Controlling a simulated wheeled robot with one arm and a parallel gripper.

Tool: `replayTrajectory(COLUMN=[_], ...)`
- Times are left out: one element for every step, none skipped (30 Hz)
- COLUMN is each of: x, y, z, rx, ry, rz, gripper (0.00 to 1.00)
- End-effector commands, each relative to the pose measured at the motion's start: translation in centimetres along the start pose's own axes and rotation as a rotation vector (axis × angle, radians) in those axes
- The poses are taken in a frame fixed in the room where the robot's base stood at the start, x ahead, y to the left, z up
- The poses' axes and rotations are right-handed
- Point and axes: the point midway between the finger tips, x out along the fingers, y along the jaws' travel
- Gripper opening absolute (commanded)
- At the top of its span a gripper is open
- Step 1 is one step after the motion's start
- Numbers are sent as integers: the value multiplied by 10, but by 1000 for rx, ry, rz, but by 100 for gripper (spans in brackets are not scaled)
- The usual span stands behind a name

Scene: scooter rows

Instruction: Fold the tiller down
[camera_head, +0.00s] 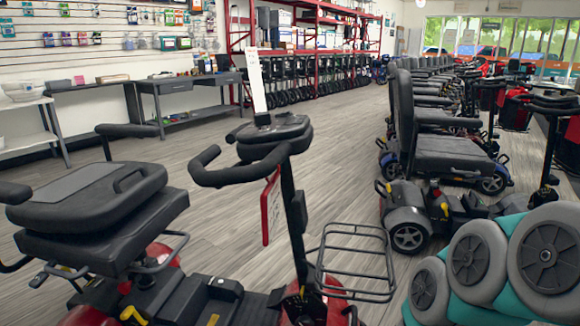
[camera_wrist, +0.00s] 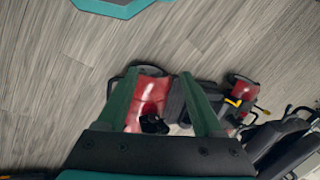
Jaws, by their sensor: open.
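A red and black mobility scooter stands close by in the head view. Its tiller (camera_head: 293,215) is upright, a black post topped by a console (camera_head: 275,130) and a looped black handlebar (camera_head: 235,172). A tall white tag stands up from the console. The black seat (camera_head: 95,215) is to the left of the tiller, and a wire basket (camera_head: 352,262) is to its right. In the wrist view my gripper (camera_wrist: 159,73) has two green fingers, spread apart and empty. The red scooter body (camera_wrist: 148,95) shows below and between them, apparently out of contact. My gripper is not visible in the head view.
A second scooter with a black seat (camera_head: 450,155) stands to the right, heading a long row toward the windows. My arm fills the lower right. Grey workbenches (camera_head: 185,88) line the left wall, and a red rack stands at the back. An open floor aisle (camera_head: 330,130) lies between.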

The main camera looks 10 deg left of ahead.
Motion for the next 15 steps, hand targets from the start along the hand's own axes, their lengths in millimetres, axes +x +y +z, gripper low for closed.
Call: replayTrajectory(x=[-1,-3,-7,-10,-13,-17,-19,-22,-27,-32,-37,-44,-50,-56,-66], y=[-12,-20,-30,-38,-45,-56,-64,-72,-82,-92,-100,-112,-122,-131,-145], z=[-9,-14,-20,-25,-30,-37,-42,-46,-54,-59,-65,-72,-78,-85,-95], rx=[-20,-31,-45,-55,-65,-78,-87,-96,-107,-115,-124,-134,-142,-148,-155], ry=[8,14,23,30,37,45,49,53,60,67,74,81,85,92,99], rz=[-36,-58,-89,-113,-136,-170,-197,-223,-261,-293,-324,-371,-409,-448,-509], gripper=[68,68,68,68,68,68,68,68,68,68,68,68,68,68,68])
